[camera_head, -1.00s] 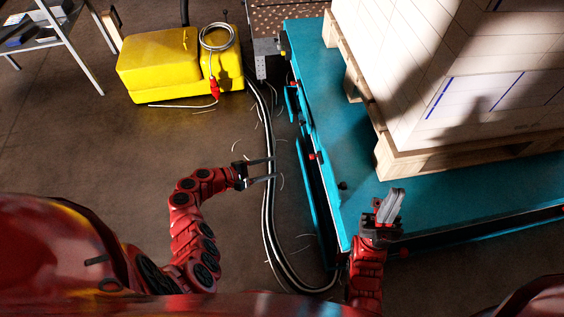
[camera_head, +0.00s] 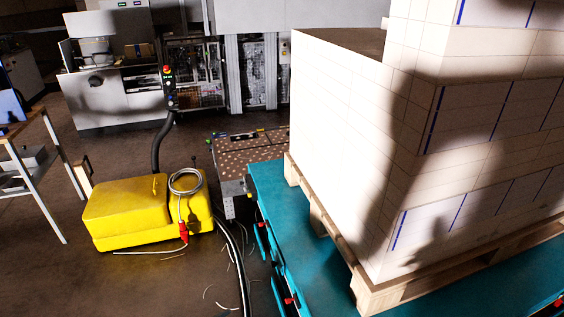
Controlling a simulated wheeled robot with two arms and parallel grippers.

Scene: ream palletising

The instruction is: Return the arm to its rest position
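Neither of my grippers nor my arms show in the head view now. White reams (camera_head: 340,130) are stacked in a large block on a wooden pallet (camera_head: 386,291) at the right. The stack is stepped, with a higher part at the back right, and some reams carry blue stripes. The pallet rests on a teal platform (camera_head: 300,262). A shadow falls across the front of the stack.
A yellow machine (camera_head: 130,215) with a coiled hose stands on the floor at the left. A perforated table (camera_head: 250,150) adjoins the platform. Cables (camera_head: 240,262) run along the floor. A metal-legged table (camera_head: 48,195) is at the far left, with grey machines (camera_head: 118,98) behind.

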